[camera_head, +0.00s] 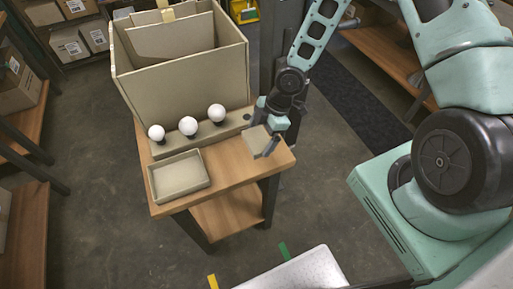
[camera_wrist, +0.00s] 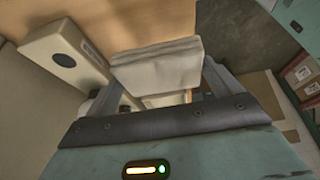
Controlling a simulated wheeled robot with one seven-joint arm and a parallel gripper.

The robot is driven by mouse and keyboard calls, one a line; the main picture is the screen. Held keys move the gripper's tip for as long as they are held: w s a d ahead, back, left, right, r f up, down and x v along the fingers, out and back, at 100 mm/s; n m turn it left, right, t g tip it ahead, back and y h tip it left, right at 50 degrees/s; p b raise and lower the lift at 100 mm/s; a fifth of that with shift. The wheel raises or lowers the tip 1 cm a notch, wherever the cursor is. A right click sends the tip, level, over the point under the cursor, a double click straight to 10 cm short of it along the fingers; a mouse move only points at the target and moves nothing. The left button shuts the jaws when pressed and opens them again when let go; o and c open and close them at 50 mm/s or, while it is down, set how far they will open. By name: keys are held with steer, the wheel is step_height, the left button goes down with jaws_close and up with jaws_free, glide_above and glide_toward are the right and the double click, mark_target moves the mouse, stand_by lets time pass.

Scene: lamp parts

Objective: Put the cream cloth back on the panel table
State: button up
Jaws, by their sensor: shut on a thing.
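The cream cloth (camera_head: 256,141) is a small folded pad at the right end of the wooden table (camera_head: 230,165). My gripper (camera_head: 271,138) comes down from above and is shut on it. In the wrist view, the cloth (camera_wrist: 157,68) sits between the two fingers of my gripper (camera_wrist: 160,88), with the wooden top (camera_wrist: 125,22) behind it. I cannot tell whether its lower edge touches the table. Which table is the panel table is not marked; a pale panel-like surface (camera_head: 292,272) shows at the bottom of the head view.
On the wooden table are a shallow beige tray (camera_head: 178,189), a holder strip (camera_head: 238,119) with three white bulbs (camera_head: 188,126), and a large open beige box (camera_head: 185,80) behind. Shelves stand left and right.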

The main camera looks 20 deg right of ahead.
step_height(320, 180, down, 7)
steer(key=shift+f+p, duration=0.1)
steer(key=shift+p, duration=0.7)
steer(key=o, duration=0.6)
steer(key=b+v, duration=0.2)
steer(key=v, duration=0.9)
step_height(320, 180, up, 16)
steer(key=m+h, duration=0.5)
glide_above(261, 148)
steer(key=s, duration=0.5)
steer(key=s+a+r+m, duration=0.1)
steer(key=s+a+r, duration=0.1)
steer(key=s+r, duration=0.1)
steer(key=s+a+r+m, duration=0.1)
steer(key=s+r+m, duration=0.1)
steer(key=s+r, duration=0.1)
steer(key=s+a+r+m+y, duration=0.1)
steer(key=s+a+r+m, duration=0.1)
steer(key=s, duration=0.3)
steer(key=shift+s+a+r, duration=0.35)
steer(key=shift+r, duration=0.25)
